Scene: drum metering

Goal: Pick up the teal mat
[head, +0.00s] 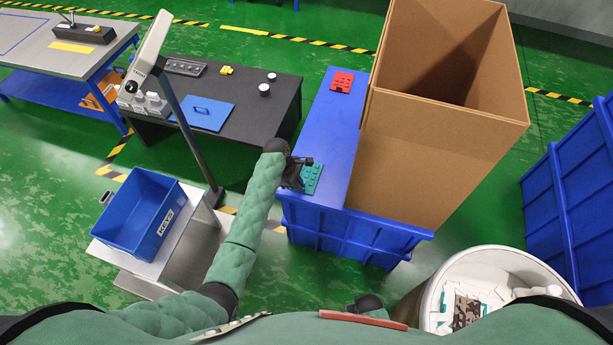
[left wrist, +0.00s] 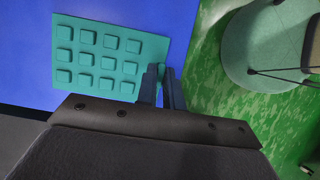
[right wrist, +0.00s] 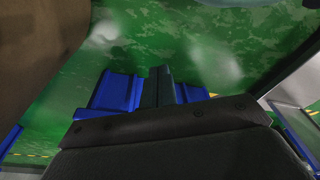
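The teal mat (head: 312,179) is a flat rectangle with rows of raised square studs. It lies on the near end of the blue surface (head: 328,125). It also shows in the left wrist view (left wrist: 100,58), with its right edge beside the fingers. My left gripper (head: 301,165) is at the mat's left side, partly hiding it in the head view.
A red studded piece (head: 342,82) lies at the surface's far end. A tall open cardboard box (head: 440,145) stands directly to the right. A black table (head: 255,120) and a blue bin (head: 147,213) are left. A white drum (head: 470,262) stands at lower right.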

